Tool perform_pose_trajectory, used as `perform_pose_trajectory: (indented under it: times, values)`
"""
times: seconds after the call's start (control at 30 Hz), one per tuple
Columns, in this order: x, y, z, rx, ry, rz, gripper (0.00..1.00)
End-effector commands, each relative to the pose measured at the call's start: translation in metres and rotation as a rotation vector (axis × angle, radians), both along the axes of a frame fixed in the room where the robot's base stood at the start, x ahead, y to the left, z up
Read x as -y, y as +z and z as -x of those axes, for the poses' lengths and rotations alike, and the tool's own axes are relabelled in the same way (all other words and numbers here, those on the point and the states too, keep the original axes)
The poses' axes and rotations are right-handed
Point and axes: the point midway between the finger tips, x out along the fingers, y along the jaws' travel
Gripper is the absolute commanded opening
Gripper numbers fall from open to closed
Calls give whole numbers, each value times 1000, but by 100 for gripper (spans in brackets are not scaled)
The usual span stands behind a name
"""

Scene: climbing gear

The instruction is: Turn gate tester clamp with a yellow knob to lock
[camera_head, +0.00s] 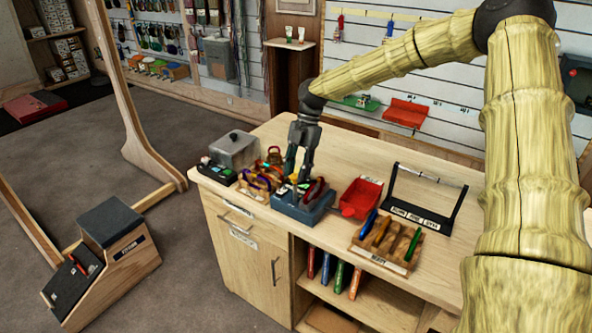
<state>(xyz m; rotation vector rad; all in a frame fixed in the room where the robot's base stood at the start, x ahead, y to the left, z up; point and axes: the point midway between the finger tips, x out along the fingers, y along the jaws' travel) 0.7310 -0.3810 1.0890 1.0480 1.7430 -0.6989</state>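A blue-grey block-like fixture (303,211) sits near the front edge of the wooden workbench and may be the gate tester. Several carabiner-like pieces stand on and around it. My gripper (298,179) points down over this fixture, among these pieces. Its fingers are small and overlap the coloured gear, so I cannot tell whether they are apart or closed on something. The clamp and its yellow knob cannot be made out clearly; small yellow-orange spots show beside the gripper, and the fingers may hide part of them.
On the workbench (345,146), a grey box (234,150) stands at the left. A red tray (361,198), a wooden rack (380,246) of coloured tools and a black stand (424,204) are to the right. My arm fills the right side.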

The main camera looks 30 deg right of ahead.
Motion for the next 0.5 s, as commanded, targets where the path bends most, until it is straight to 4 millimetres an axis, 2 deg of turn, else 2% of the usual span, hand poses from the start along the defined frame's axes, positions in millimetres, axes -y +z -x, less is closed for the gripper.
perform_pose_trajectory:
  times: [0.37,0.5]
  values:
    - [0,0,-1,0,-1,1,49]
    - [3,8,-3,1,0,0,49]
